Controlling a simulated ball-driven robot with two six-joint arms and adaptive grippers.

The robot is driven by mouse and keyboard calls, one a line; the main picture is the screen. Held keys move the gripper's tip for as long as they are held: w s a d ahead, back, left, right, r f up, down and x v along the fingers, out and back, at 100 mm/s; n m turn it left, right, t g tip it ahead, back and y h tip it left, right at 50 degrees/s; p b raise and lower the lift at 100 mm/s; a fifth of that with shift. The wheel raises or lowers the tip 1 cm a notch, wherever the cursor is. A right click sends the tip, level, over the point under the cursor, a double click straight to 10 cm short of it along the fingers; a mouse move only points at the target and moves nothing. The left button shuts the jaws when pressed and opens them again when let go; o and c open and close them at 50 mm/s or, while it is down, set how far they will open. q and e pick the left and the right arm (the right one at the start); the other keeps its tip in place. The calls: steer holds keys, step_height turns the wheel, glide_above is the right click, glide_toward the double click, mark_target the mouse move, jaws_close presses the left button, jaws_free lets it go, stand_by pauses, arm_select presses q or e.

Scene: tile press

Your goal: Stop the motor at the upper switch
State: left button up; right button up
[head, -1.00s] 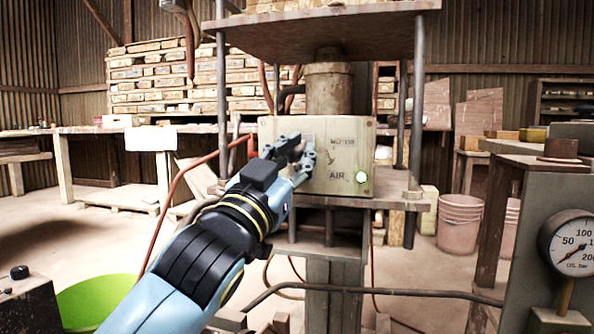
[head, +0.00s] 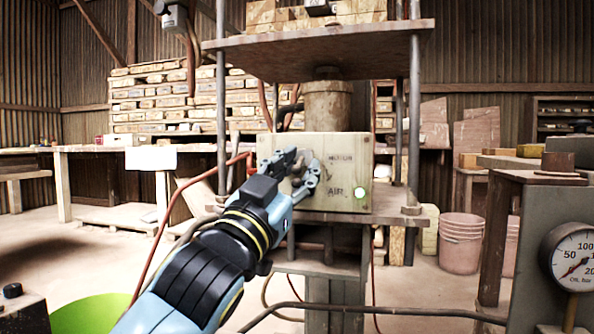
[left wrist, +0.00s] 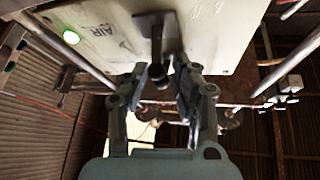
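The pale switch box (head: 325,200) is fixed on the press, with a MOTOR label (head: 340,156) above an AIR label (head: 334,192). A green lamp (head: 359,193) glows at its lower right. My left gripper (head: 304,170) is in front of the box's left half and hides the switches in the head view. In the left wrist view, my left gripper (left wrist: 170,88) has its fingers apart. A dark switch lever (left wrist: 157,42) stands out from the box face and reaches between the fingers; contact cannot be told. My right gripper is not visible.
The press plate (head: 320,48) overhangs the box, between upright rods (head: 221,100). A pressure gauge (head: 575,257) stands at the right. A green tub (head: 90,315) is at lower left and pink buckets (head: 461,242) are at right.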

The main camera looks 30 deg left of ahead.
mark_target(297, 165)
arm_select(q)
steer(key=shift+a, duration=0.1)
steer(key=shift+r, duration=0.5)
step_height(297, 165, up, 9)
stand_by(0.5)
